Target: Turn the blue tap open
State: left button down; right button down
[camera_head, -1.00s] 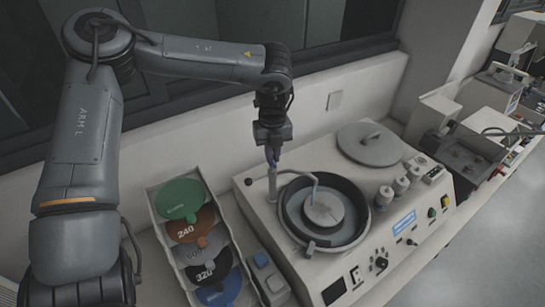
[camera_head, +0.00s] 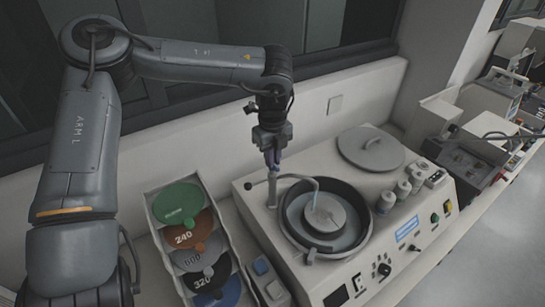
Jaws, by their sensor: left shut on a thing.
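The blue tap (camera_head: 272,160) sits at the top of a grey upright spout post on the left rear of the machine; only a little blue shows between my fingers. The post's bent pipe (camera_head: 305,180) reaches over the round bowl (camera_head: 352,240). My left gripper (camera_head: 272,158) points down from above and is shut on the tap. A pale bluish streak shows below the pipe's end, over the grey disc (camera_head: 324,214) in the bowl. My right gripper is not in view.
A rack (camera_head: 160,232) of coloured grit discs stands left of the machine. The wall (camera_head: 220,125) is close behind.

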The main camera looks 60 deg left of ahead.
pick_arm(q)
jog(key=c, duration=1.2)
grip_release()
jog(key=shift+r, duration=5.4)
